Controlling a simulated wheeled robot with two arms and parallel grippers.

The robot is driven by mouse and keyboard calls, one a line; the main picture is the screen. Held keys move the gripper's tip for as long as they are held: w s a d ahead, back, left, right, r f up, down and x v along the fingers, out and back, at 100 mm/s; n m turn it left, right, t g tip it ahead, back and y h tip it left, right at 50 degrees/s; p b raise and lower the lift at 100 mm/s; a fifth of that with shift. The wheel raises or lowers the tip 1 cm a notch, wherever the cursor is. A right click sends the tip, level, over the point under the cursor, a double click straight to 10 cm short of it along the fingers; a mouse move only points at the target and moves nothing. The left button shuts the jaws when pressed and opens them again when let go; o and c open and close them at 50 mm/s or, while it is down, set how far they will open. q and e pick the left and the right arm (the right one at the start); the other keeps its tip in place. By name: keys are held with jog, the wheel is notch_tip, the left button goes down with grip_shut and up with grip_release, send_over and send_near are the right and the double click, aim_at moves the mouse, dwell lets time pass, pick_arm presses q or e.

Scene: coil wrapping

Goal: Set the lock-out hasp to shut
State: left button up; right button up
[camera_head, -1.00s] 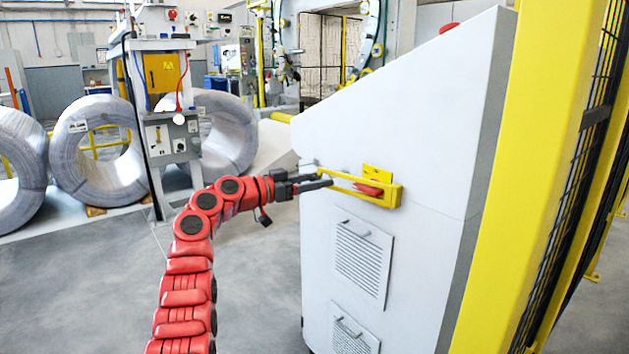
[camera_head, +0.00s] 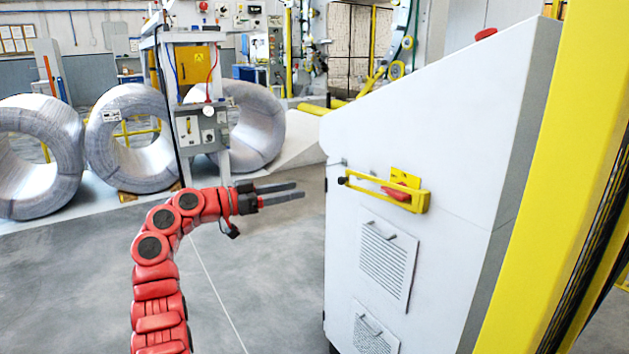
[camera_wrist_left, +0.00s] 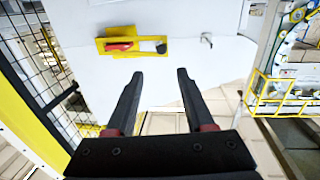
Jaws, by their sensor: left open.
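The yellow lock-out hasp (camera_head: 421,201) is a long frame on the side of a white cabinet (camera_head: 440,130). It surrounds a red switch handle (camera_head: 396,193) on a yellow plate. Its left end carries a dark knob (camera_head: 342,180), below a small hook (camera_head: 344,162) on the panel. The left wrist view also shows the hasp (camera_wrist_left: 130,30), the knob (camera_wrist_left: 161,48) and the hook (camera_wrist_left: 206,38). I cannot tell whether the hasp is latched. My left gripper (camera_head: 300,190) is open and empty, left of the hasp and apart from it. My right gripper is not in view.
Two vented panels with handles (camera_head: 386,262) sit below the hasp. A yellow post (camera_head: 540,190) and black mesh fence stand at the right. Wire coils (camera_head: 125,140) and a grey control stand (camera_head: 195,125) are at the back left. The floor between is clear.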

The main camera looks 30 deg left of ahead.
pick_arm(q)
jog(key=shift+v, duration=1.55)
